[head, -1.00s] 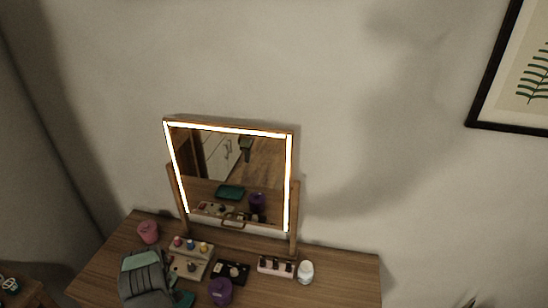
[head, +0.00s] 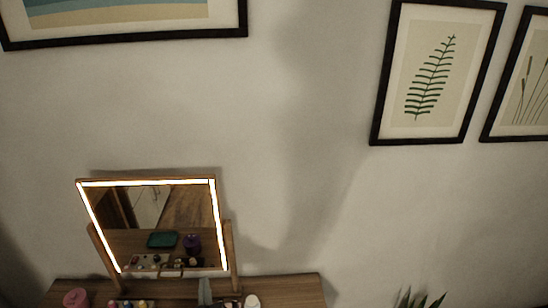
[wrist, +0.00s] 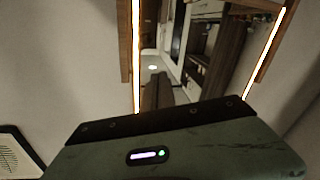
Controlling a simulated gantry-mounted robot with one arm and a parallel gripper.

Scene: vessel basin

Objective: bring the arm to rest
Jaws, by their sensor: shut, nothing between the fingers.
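My gripper (wrist: 165,122) fills the lower part of the wrist view as a worn green-grey body with a dark edge strip and a small lit indicator. It is shut and holds nothing. It is up in front of the lit mirror (wrist: 205,60), with no contact visible. In the head view a narrow grey shape (head: 205,291) rises at the bottom in front of the mirror; I cannot tell if it is part of my arm.
The mirror with a glowing frame (head: 223,225) stands on a wooden dresser (head: 290,291). A pink jar (head: 76,298), small coloured bottles (head: 130,303) and a white jar (head: 252,301) sit there. Framed pictures (head: 437,75) hang on the wall. A plant (head: 418,299) shows at lower right.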

